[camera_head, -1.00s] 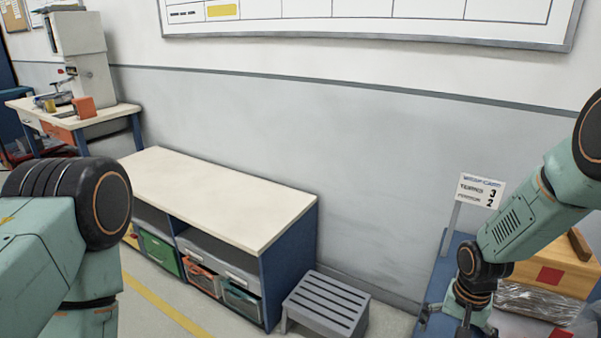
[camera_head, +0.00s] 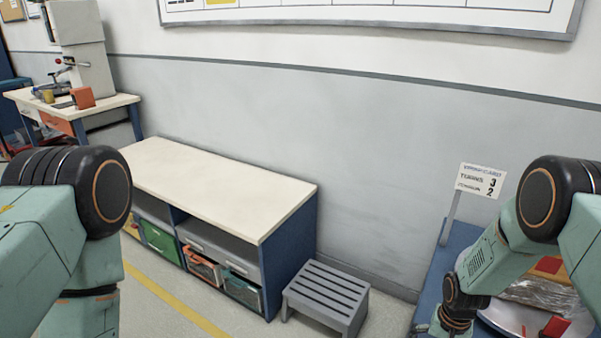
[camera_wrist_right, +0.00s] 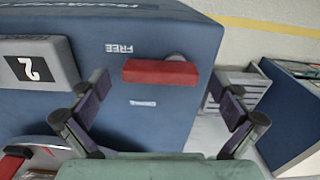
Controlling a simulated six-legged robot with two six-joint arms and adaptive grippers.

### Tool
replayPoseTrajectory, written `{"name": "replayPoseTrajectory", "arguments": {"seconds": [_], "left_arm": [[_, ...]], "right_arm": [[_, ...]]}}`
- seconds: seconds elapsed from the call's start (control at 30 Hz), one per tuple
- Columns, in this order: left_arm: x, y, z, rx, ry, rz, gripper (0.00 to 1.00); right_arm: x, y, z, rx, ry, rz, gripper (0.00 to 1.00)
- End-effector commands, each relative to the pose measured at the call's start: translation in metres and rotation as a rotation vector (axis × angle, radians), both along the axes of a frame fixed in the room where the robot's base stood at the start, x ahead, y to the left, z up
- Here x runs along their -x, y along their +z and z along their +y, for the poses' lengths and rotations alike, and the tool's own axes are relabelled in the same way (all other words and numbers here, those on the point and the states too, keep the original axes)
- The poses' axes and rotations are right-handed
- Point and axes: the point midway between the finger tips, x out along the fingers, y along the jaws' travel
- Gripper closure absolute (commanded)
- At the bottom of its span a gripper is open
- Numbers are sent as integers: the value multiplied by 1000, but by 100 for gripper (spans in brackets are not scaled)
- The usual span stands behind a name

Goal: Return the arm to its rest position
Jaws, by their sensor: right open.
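My right arm comes in from the right in the head view, bent at the elbow. A red bar (camera_wrist_right: 160,72) shows beyond the gap between the fingers, over the blue bench top (camera_wrist_right: 150,130). My left arm is at the left of the head view; its gripper is out of the picture.
The blue bench (camera_head: 432,283) carries a sign card (camera_head: 480,181) and a wrapped package (camera_head: 540,292). A grey step stool (camera_head: 326,297) stands left of it. A cream-topped shelf (camera_head: 215,190) with bins stands along the wall. A work table (camera_head: 110,104) is at the far left.

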Motion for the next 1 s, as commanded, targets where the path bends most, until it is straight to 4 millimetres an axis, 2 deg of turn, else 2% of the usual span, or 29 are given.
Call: {"name": "replayPoseTrajectory", "arguments": {"seconds": [0.03,1.0], "left_arm": [[0,-8,0,0,0,0,48],[0,-87,0,0,0,0,48]], "right_arm": [[-3,-2,-1,-1,39,-5,0],[-17,-3,-2,0,838,-4,0]]}}
